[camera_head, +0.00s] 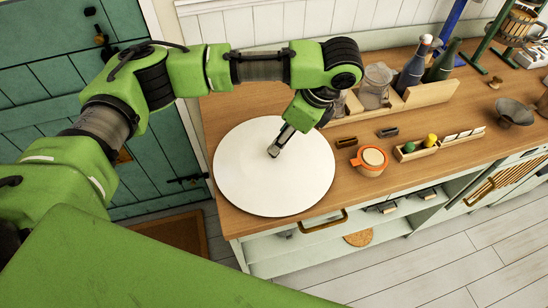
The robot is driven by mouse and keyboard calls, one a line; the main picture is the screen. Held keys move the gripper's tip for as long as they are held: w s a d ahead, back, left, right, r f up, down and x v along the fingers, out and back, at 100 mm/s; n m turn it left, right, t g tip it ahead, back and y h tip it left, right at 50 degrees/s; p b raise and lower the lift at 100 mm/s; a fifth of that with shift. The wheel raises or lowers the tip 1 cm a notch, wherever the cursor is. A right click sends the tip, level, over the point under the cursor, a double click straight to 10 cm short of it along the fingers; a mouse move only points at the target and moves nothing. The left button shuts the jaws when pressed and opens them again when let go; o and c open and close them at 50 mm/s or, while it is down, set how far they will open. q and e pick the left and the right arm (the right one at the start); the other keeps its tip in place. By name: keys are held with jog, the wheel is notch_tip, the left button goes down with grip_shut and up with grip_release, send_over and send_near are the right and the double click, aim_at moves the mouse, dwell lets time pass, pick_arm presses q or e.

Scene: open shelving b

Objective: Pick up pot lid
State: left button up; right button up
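A small orange pot (368,170) stands on the wooden counter, right of a large white round disc (245,185). A pale round top (374,157) sits on the pot inside an orange rim; I cannot tell for sure that it is the pot lid. My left gripper (273,151) points down over the upper right part of the white disc, left of the pot and apart from it. Its fingers look close together, but their gap and any contact with the disc are unclear. My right gripper is not in view.
Behind the pot are a wooden rack (420,97) with bottles and a glass jar (375,84). A small wooden tray (440,146) with yellow and green items lies right of the pot. The counter (340,190) has an open shelf below its front edge.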

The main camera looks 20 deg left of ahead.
pick_arm(q)
jog(key=p+x, duration=0.1)
jog(key=x, duration=0.2)
jog(key=shift+s+f, duration=0.1)
jog(key=shift+f, duration=0.25)
jog(key=shift+a+f, duration=0.25)
jog(key=shift+f, duration=0.3)
grip_shut()
jog(key=shift+r, duration=0.1)
